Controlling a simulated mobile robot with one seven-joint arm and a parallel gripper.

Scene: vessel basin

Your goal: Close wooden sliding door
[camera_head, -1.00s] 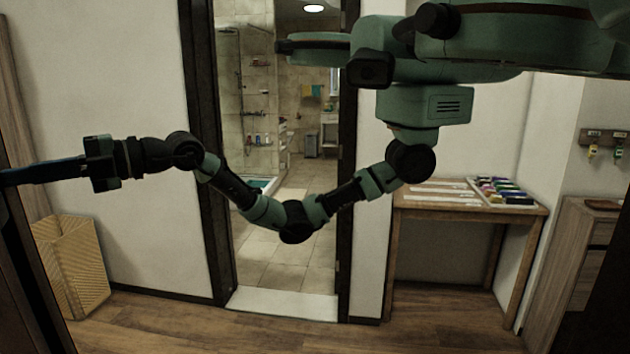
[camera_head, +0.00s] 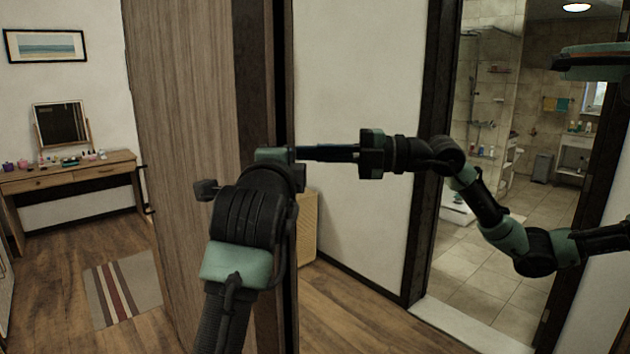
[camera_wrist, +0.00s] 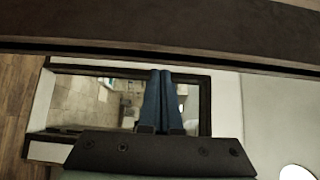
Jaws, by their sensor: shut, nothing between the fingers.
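The wooden sliding door (camera_head: 185,150) is a tall grey-brown panel left of centre in the head view. An opening with a floor and a desk shows to its left. A dark upright edge (camera_head: 282,60) runs along its right side. My gripper (camera_head: 298,153) reaches in from the right, its dark fingers pointing left at that edge. Whether the tips touch it I cannot tell. In the wrist view my gripper (camera_wrist: 161,74) has its two blue fingers together and empty, below a long dark brown band (camera_wrist: 160,28). Part of the door is hidden behind my own body.
A bathroom doorway (camera_head: 424,160) with a dark frame stands open at the right. A desk (camera_head: 75,178) with a mirror and a striped rug (camera_head: 124,288) are beyond the door. Wooden floor (camera_head: 365,315) is clear in front.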

